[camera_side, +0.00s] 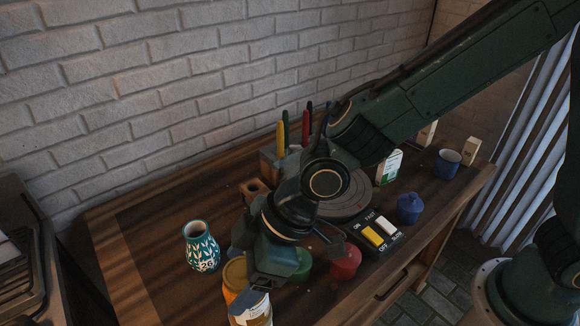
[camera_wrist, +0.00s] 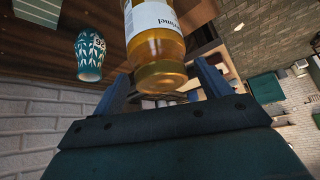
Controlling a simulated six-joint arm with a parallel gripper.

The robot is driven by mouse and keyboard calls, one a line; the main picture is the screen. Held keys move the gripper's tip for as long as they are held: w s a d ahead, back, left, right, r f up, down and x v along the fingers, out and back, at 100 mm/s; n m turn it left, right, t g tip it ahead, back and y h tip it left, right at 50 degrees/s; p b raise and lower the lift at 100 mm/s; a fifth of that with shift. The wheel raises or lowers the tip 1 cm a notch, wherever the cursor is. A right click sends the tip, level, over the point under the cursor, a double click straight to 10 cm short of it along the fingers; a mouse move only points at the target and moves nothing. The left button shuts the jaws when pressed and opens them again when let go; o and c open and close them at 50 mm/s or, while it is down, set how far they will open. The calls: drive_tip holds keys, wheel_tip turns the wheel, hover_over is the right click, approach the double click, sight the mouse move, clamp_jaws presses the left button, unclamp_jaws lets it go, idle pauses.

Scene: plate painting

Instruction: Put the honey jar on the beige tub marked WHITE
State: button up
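The honey jar (camera_wrist: 156,50), amber with a white label, is large in the wrist view, its lettering upside down. In the side view it shows near the bottom edge (camera_side: 257,314), partly behind my gripper (camera_side: 248,300). In the wrist view the jar's near end lies between my two blue-grey fingers (camera_wrist: 160,82). The fingers are apart, with a small gap at the jar's right side, and I see no clear grip. I cannot make out a beige tub marked WHITE in either view; my gripper and wrist cover part of the tub area.
A teal patterned vase (camera_side: 202,247) is left. A switch box (camera_side: 377,236) and blue pot (camera_side: 409,208) are right. The table's left part is bare.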

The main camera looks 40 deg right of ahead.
drive_tip(key=shift+r, duration=0.15)
drive_tip(key=shift+v, duration=0.8)
drive_tip(key=v, duration=1)
drive_tip(key=shift+r, duration=0.15)
drive_tip(key=d+r+m+t+h, duration=0.1)
drive_tip(key=d+r+m, duration=0.15)
drive_tip(key=d, duration=0.55)
drive_tip(key=d+r+m+t+h, duration=0.1)
drive_tip(key=d+r+m+h, duration=0.15)
drive_tip(key=d, duration=0.55)
drive_tip(key=s+d+m+h, duration=0.2)
drive_tip(key=s+d+m, duration=0.5)
drive_tip(key=s+d, duration=0.3)
drive_tip(key=d, duration=0.3)
drive_tip(key=shift+s+d+f+t+h, duration=0.25)
drive_tip(key=shift+d+f+t+h, duration=0.05)
drive_tip(key=shift+f+h, duration=0.1)
